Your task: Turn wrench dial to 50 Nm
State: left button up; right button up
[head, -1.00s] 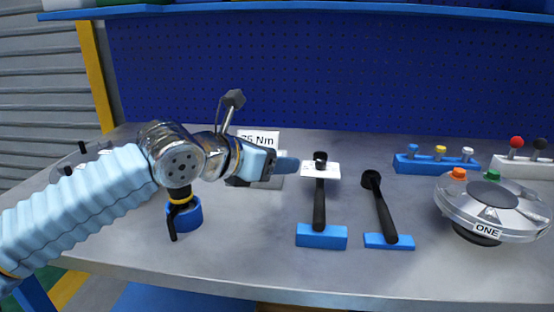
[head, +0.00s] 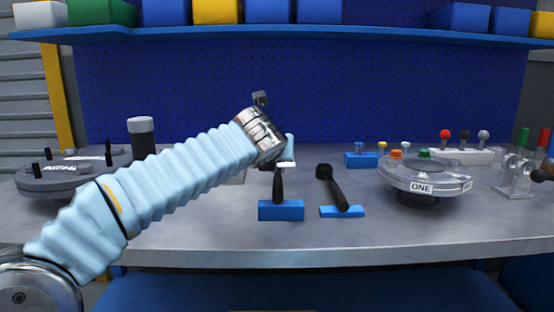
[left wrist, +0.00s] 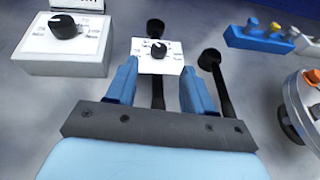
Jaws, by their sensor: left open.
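The wrench (left wrist: 158,95) has a white dial plate (left wrist: 143,65) with a small black knob (left wrist: 159,49). Its scale is too small to read. In the head view its black handle (head: 278,187) rests on a blue block (head: 281,211), and my arm hides most of its upper part. My left gripper (left wrist: 159,72) is open; its two blue fingers are to either side of the wrench just short of the knob, apart from it. In the head view my wrist hides most of the gripper; a finger (head: 290,144) shows above the plate. My right gripper is not in view.
A second black wrench (head: 331,185) lies close on the right. A white box with a larger knob (left wrist: 66,27) stands at the left. The flanged shell marked ONE (head: 425,178) is further right, before a blue peg block (head: 362,160). The front of the bench is clear.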

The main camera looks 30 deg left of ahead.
pick_arm(q)
jog(key=x, duration=0.7)
jog(key=shift+c, duration=0.3)
grip_shut()
jog(key=p, duration=0.2)
jog(key=m+h+p, duration=0.1)
jog(key=p, duration=0.2)
jog(key=shift+a+r+t, duration=0.15)
jog(key=shift+r+t, duration=0.15)
jog(key=shift+r, duration=0.1)
jog(key=shift+f+m+h, duration=0.1)
jog(key=shift+m+h, duration=0.2)
jog(key=shift+h, duration=0.1)
jog(key=shift+f, duration=0.2)
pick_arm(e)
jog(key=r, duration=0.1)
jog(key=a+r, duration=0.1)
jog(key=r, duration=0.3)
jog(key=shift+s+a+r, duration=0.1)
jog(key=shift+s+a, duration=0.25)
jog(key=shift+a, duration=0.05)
